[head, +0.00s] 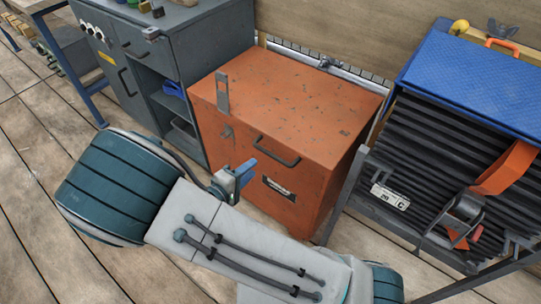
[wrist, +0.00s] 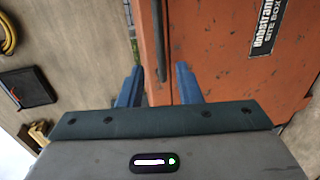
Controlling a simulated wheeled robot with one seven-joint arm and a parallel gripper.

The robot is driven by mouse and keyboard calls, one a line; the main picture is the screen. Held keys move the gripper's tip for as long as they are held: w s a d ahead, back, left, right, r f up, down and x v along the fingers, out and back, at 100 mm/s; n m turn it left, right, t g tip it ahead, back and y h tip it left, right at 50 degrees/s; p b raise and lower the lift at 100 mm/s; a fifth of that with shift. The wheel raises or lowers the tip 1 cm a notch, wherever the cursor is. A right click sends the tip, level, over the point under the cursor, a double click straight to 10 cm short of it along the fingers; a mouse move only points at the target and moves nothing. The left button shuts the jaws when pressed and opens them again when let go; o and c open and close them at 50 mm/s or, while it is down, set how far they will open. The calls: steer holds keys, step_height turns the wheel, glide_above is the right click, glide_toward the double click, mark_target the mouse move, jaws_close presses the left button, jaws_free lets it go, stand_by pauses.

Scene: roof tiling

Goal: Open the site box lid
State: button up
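The orange site box (head: 290,110) stands with its lid (head: 300,95) shut. A dark bar handle (head: 277,153) is on its front near the top, and a grey hasp strap (head: 223,95) lies up on the lid, apart from the staple (head: 228,131) below. My gripper (head: 244,172) is in front of the box, close to the handle's left end. In the wrist view my gripper (wrist: 158,85) has its blue fingers apart and empty, with the handle (wrist: 161,40) lined up between them. A gap shows on each side; I cannot tell how deep the handle sits.
A grey cabinet (head: 135,65) with open shelves stands left of the box. A rack of dark corrugated sheets (head: 440,150) under a blue top (head: 475,75) stands close on the right. A wooden wall (head: 340,30) is behind. The plank floor (head: 50,200) is clear at the left.

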mark_target(270, 154)
steer(key=b+x, duration=0.1)
steer(key=x, duration=0.9)
jaws_close()
steer(key=shift+r, duration=0.1)
